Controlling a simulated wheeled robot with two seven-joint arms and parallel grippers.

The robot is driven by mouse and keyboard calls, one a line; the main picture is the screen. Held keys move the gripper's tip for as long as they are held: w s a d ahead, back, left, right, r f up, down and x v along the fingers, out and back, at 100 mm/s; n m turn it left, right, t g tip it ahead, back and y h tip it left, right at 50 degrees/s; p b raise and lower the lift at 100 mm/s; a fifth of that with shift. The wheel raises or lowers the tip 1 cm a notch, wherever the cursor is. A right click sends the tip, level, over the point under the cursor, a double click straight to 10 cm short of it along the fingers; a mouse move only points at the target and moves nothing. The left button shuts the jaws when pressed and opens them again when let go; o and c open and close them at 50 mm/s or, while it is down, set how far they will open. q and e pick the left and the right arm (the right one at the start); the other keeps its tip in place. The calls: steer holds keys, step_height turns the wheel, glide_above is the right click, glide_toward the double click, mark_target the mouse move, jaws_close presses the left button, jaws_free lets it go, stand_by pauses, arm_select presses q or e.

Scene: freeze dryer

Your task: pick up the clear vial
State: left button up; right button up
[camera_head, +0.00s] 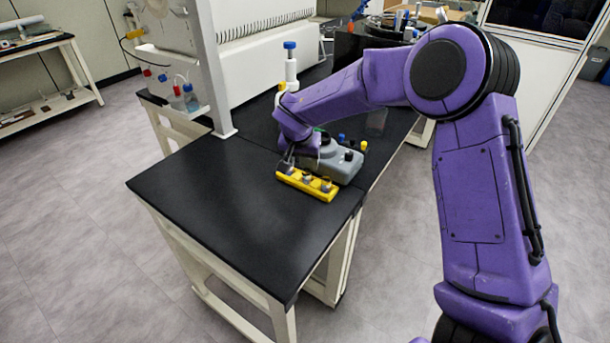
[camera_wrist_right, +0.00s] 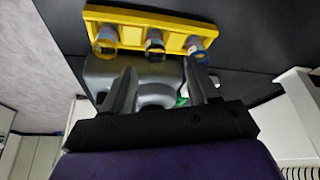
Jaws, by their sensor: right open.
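A yellow rack (camera_head: 320,191) lies near the right edge of the black bench and holds three small vials. In the right wrist view, the yellow rack (camera_wrist_right: 126,14) shows a left vial (camera_wrist_right: 105,41) and a right vial (camera_wrist_right: 196,47) that look see-through, with yellow showing through. The middle vial (camera_wrist_right: 154,44) looks dark inside. I cannot tell for sure which one is the clear vial. My right gripper (camera_wrist_right: 158,72) is open and empty, its fingers pointing toward the rack, with the middle vial roughly between their lines. In the head view, my right gripper (camera_head: 288,157) is at the rack's left end.
A grey device (camera_head: 342,163) sits directly behind the rack, close to my right gripper. A white bottle with a blue cap (camera_head: 291,68) stands farther back. A white frame post (camera_head: 212,75) rises at the bench's left. The front of the black bench (camera_head: 240,225) is clear.

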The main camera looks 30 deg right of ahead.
mark_target(306, 168)
steer(key=x, duration=0.5)
steer(key=shift+s+d, duration=0.1)
steer(key=shift+d, duration=0.1)
jaws_close()
